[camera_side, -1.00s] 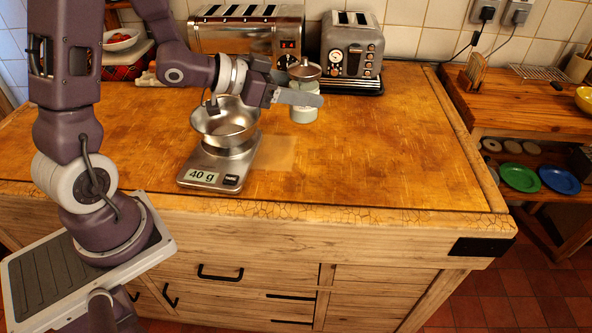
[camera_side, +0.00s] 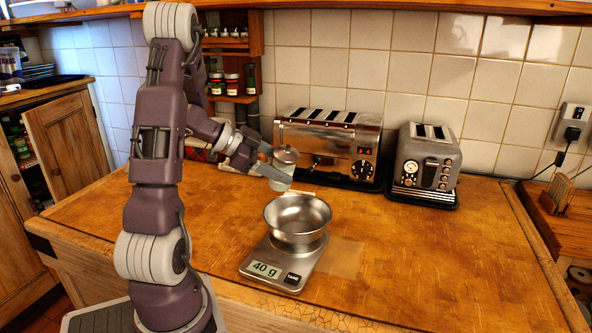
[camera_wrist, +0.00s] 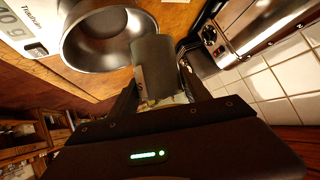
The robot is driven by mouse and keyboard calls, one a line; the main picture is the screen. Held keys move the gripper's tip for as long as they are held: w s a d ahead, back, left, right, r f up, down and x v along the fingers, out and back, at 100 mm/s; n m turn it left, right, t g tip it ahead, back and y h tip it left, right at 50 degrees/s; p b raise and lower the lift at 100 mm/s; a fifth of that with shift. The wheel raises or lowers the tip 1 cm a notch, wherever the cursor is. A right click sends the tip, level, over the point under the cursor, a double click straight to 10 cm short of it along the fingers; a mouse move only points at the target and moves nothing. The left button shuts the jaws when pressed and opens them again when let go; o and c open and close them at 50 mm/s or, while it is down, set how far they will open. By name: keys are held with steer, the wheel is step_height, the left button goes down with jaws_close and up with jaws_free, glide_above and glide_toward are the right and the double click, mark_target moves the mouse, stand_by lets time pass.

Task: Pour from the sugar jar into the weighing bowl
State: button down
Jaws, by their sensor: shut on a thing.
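The sugar jar (camera_side: 286,156), pale with a grey top, is held between the fingers of my gripper (camera_side: 277,166), which is shut on it. It is up in the air, behind and to the left of the weighing bowl in the side view. The jar looks close to upright there; its tilt and contents are hard to make out. It also shows as a grey cylinder in the wrist view (camera_wrist: 155,66), overlapping the bowl's edge. The steel weighing bowl (camera_side: 298,217) sits on the scale (camera_side: 283,265), which reads 40 g. The bowl looks empty.
A long steel toaster (camera_side: 330,145) and a smaller grey toaster (camera_side: 424,166) stand along the tiled wall behind. Spice jars (camera_side: 232,82) fill a shelf at the back left. The wooden worktop (camera_side: 430,255) is clear to the right of the scale.

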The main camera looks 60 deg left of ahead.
steer(key=a+m+y, duration=0.1)
steer(key=a+m+g+y, duration=0.1)
steer(key=y, duration=0.1)
steer(key=a+m+y, duration=0.1)
steer(key=y, duration=0.1)
steer(key=shift+s+a+g, duration=0.1)
steer(key=shift+s+g, duration=0.2)
steer(key=shift+s, duration=0.05)
steer(key=shift+s+a+r+m+g+y, duration=0.1)
steer(key=shift+a+r+m+g+y, duration=0.1)
steer(key=shift+r+m+y, duration=0.25)
steer(key=shift+s+a+r+m+g+y, duration=0.15)
steer(key=shift+r+m+y, duration=0.15)
steer(key=shift+y, duration=0.25)
stand_by(6.2)
